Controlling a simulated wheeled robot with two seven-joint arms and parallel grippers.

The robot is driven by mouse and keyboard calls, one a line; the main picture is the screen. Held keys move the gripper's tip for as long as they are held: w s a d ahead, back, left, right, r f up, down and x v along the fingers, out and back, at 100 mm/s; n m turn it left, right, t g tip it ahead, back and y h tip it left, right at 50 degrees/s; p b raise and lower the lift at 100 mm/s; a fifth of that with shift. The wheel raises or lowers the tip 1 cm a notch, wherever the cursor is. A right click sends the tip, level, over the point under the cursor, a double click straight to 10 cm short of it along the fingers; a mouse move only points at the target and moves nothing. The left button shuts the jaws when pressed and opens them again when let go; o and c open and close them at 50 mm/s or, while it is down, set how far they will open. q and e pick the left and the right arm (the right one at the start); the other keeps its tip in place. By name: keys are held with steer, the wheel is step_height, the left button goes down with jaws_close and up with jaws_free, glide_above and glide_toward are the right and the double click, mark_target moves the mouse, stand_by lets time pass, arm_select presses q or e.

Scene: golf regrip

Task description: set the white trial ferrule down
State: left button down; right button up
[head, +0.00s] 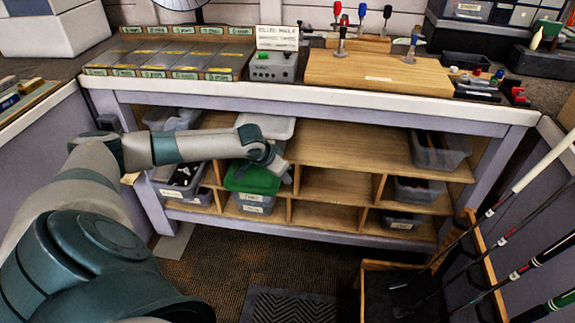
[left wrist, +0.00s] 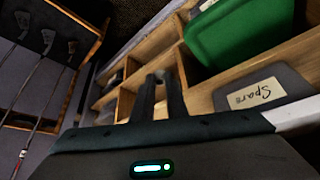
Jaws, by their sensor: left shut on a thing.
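My left gripper (head: 283,172) reaches down to the front of the shelf unit, beside the green-lidded bin (head: 252,178). In the left wrist view its two dark fingers (left wrist: 160,88) are close together. A small pale piece (left wrist: 159,76) shows between their tips, which I take to be the white trial ferrule; its outline is unclear. The fingers are over the wooden cubbies, left of the green lid (left wrist: 235,35). In the head view the held piece is too small to make out. My right gripper is in neither view.
The workbench (head: 300,97) above holds a wooden block (head: 380,72), a labelled organizer (head: 170,58) and a small grey box (head: 273,67). A grey "Spare" bin (left wrist: 255,92) is close to the gripper in the left wrist view. Golf clubs (head: 530,180) lean at the right. Middle cubbies look empty.

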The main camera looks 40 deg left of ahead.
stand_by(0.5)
arm_select(q)
steer(key=d+r, duration=0.3)
steer(key=d, duration=0.5)
steer(key=d+r, duration=0.3)
steer(key=d, duration=0.6)
steer(key=s+d+r, duration=0.5)
steer(key=d+r, duration=0.7)
steer(key=r, duration=0.1)
steer(key=shift+s+d, duration=0.2)
steer(key=shift+d, duration=0.15)
